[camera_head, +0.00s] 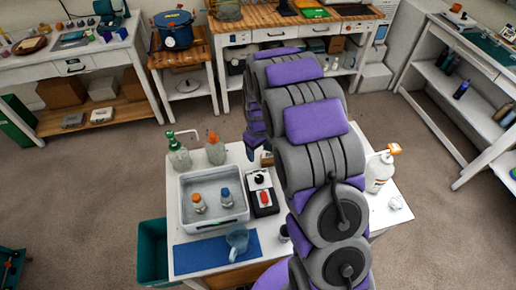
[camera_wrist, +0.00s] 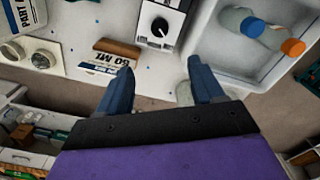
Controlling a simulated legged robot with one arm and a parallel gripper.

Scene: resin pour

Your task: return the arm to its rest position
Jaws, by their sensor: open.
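My gripper (camera_wrist: 160,88) is open in the wrist view, with two dark blue fingers wide apart and nothing between them. In the head view my gripper (camera_head: 254,143) is partly hidden by my arm, with its finger tips pointing down over the white table (camera_head: 190,221) near the tray's far right corner. My arm is raised over the table's right part and hides much of it.
The grey tray (camera_head: 243,213) holds two small bottles, one orange-capped (camera_head: 198,203), one blue-capped (camera_head: 226,197). A black-and-white device (camera_head: 262,192) stands right of it. Several bottles and a jug (camera_head: 237,241) stand around. Floor (camera_head: 95,195) is clear on the left.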

